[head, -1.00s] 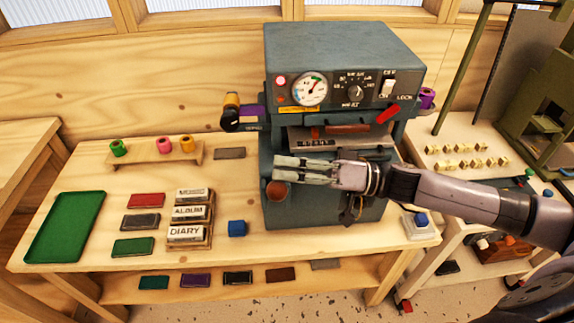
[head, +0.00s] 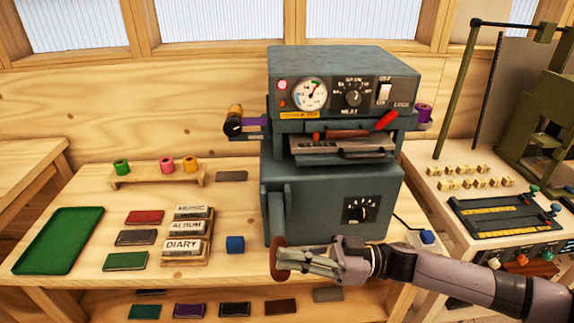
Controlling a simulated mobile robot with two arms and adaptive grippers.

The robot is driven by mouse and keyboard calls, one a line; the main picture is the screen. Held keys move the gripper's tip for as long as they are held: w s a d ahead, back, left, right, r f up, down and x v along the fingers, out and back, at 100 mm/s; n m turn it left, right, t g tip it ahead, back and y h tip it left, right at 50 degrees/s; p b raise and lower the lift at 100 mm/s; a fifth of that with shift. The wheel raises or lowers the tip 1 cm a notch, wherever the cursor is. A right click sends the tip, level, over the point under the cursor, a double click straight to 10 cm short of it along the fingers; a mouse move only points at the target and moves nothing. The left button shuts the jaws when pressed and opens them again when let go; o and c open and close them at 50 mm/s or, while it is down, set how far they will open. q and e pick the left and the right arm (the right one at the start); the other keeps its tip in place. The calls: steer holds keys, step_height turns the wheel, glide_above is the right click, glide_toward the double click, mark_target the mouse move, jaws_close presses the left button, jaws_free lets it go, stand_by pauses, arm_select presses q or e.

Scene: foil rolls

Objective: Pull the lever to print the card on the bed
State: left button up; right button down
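The grey-green press (head: 330,185) stands on the wooden bench. Its lever (head: 275,212) runs down the left front side and ends in a brown knob (head: 278,263), low near the bench's front edge. My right gripper (head: 286,261) comes in from the right, with its fingers at the knob and seemingly closed on it. The bed (head: 335,150) sits under the press head; a card on it cannot be made out clearly. My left gripper is not in view.
A side table with yellow type pieces (head: 475,176) stands on the right.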

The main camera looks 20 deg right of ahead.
arm_select(q)
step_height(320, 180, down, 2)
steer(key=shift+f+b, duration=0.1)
steer(key=shift+b, duration=0.65)
arm_select(e)
steer(key=shift+n, duration=0.3)
steer(key=f, duration=0.2)
steer(key=s+f, duration=0.1)
steer(key=f, duration=0.1)
steer(key=shift+a+f, duration=0.1)
steer(key=shift+f, duration=0.2)
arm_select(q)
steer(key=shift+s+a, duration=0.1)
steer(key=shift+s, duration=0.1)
arm_select(e)
steer(key=shift+f, duration=0.2)
steer(key=r+p, duration=0.4)
steer(key=shift+w+a+r, duration=0.15)
steer(key=shift+w+r, duration=0.05)
steer(key=shift+r, duration=0.1)
arm_select(q)
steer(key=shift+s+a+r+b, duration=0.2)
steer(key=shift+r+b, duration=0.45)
steer(key=shift+b, duration=0.7)
arm_select(e)
steer(key=v, duration=0.9)
steer(key=shift+d+r, duration=0.3)
